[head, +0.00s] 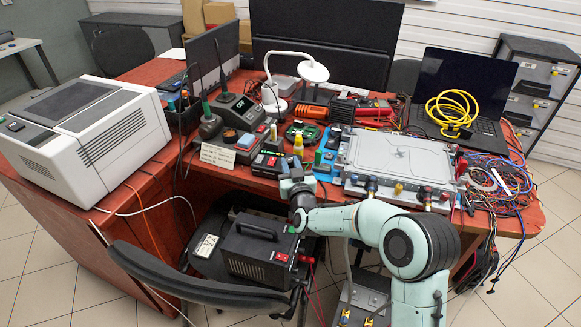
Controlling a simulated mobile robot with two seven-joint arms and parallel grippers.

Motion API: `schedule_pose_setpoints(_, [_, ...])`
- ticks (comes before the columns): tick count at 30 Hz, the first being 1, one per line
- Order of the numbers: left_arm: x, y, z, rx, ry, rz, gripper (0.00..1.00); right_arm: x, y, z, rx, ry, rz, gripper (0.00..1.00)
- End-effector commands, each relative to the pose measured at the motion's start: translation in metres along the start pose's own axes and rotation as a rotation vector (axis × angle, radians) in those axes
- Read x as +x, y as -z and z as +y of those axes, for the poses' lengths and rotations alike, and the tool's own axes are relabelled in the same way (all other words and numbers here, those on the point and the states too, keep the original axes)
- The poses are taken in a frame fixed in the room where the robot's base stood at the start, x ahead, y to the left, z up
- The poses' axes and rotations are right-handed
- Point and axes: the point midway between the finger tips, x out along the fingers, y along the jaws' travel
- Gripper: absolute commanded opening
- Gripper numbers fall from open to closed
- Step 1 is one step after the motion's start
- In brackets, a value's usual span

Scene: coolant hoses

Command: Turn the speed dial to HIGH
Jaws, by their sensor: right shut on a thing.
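My right gripper (288,171) is at the front edge of the red desk, with its dark wrist below it and my pale green arm reaching in from the lower right. It is shut on a small part at the right end of a low black device (266,163) with small lit red and green marks. The part appears to be the speed dial, but the fingers hide it. Its pointer and the HIGH mark cannot be read. My left gripper is not in view.
A yellow bottle (298,146) stands just behind the gripper. A large silver plate unit (400,160) with hose fittings is to the right. A paper label card (217,155) is to the left. A black power box (262,246) sits below the desk edge.

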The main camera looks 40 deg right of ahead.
Motion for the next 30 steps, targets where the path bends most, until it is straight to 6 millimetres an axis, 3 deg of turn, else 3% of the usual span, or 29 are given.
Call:
schedule_pose_setpoints(3, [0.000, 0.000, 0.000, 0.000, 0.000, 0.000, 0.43, 0.000, 0.000, 0.000, 0.001, 0.001, 0.000, 0.00])
schedule_pose_setpoints(4, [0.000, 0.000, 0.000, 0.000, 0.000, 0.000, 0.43, 0.000, 0.000, 0.000, 0.001, 0.001, 0.000, 0.29])
schedule_pose_setpoints(6, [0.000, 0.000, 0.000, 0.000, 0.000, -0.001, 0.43, 0.000, 0.000, 0.000, 0.001, 0.001, 0.000, 0.51])
schedule_pose_setpoints(19, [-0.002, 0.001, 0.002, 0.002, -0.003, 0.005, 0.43, -0.008, 0.001, 0.000, 0.000, 0.002, 0.000, 0.51])
schedule_pose_setpoints(23, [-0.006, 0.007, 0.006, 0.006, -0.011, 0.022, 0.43, -0.028, 0.001, 0.000, -0.001, 0.002, -0.002, 0.51])
schedule_pose_setpoints(30, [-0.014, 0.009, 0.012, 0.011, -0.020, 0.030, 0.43, -0.082, 0.001, 0.000, 0.000, 0.003, -0.002, 0.51])
